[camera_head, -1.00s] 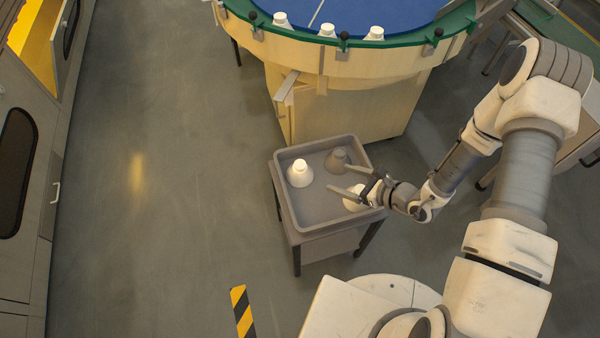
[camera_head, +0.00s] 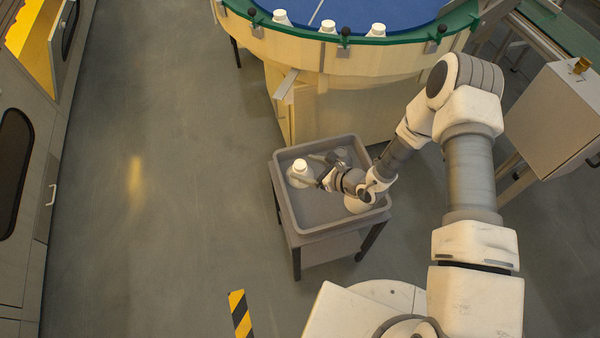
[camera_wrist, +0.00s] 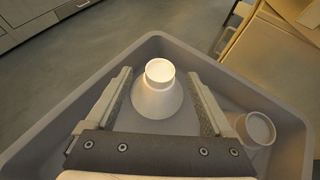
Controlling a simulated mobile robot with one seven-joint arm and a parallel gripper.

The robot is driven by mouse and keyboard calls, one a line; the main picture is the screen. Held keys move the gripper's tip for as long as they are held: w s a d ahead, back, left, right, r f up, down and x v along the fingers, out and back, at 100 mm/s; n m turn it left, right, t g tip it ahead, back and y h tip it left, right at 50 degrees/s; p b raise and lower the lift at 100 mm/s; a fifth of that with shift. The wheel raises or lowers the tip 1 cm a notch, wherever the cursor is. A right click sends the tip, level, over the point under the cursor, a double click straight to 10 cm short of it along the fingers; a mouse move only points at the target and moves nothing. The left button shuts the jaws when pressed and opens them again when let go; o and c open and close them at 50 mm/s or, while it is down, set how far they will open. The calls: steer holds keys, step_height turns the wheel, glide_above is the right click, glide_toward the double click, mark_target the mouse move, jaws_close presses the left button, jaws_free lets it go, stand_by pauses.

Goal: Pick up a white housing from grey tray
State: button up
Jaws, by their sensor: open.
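A white housing (camera_head: 299,172) stands upright in the left part of the grey tray (camera_head: 279,192). In the wrist view this housing (camera_wrist: 158,90) sits between the two fingers of my gripper (camera_wrist: 165,95), with a gap visible on the left. My gripper (camera_head: 314,168) is open and low over the tray, and the fingers reach to either side of the housing. A second white housing (camera_head: 358,205) is partly hidden by my arm at the tray's right. A greyish housing (camera_wrist: 256,130) is beside the right finger in the wrist view; my gripper mostly hides it in the head view.
The tray rests on a small dark-legged stand (camera_head: 325,250). Behind it is a round table with a blue top (camera_head: 360,12) and green rim, with white housings (camera_head: 328,27) along its edge. A grey box (camera_head: 548,115) stands at right. Floor at left is clear.

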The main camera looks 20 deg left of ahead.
mark_target(304, 167)
steer(key=shift+x, duration=1.55)
jaws_close()
steer(key=shift+r, duration=0.1)
